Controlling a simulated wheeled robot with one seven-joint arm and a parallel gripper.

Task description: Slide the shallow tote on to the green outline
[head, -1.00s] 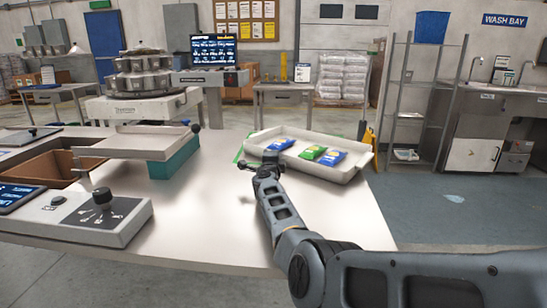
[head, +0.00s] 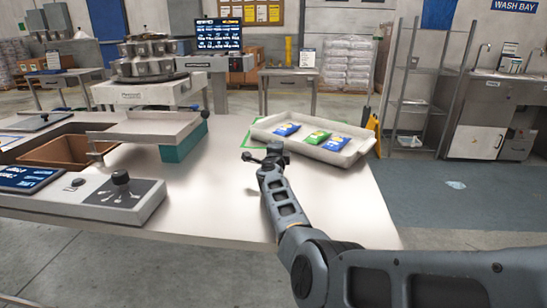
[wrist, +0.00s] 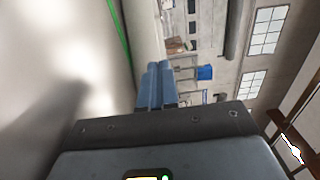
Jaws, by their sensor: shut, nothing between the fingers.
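The shallow tote (head: 347,159) is a pale, low-walled tray at the far right of the table. It holds blue and green packets (head: 317,137). The green outline (head: 245,139) shows as a strip on the table along the tote's left side; the tote hides much of the rest. My gripper (head: 277,148) is at the tote's near left wall in the head view, with no clear gap; contact cannot be told. In the wrist view its blue-grey fingers (wrist: 158,72) are together and empty. A green line (wrist: 120,35) and a pale wall (wrist: 148,35) show beyond them.
A platform scale (head: 145,130) with a teal side stands left of my gripper. The table (head: 215,185) is bare between these and my arm. Its right edge lies just beyond the tote.

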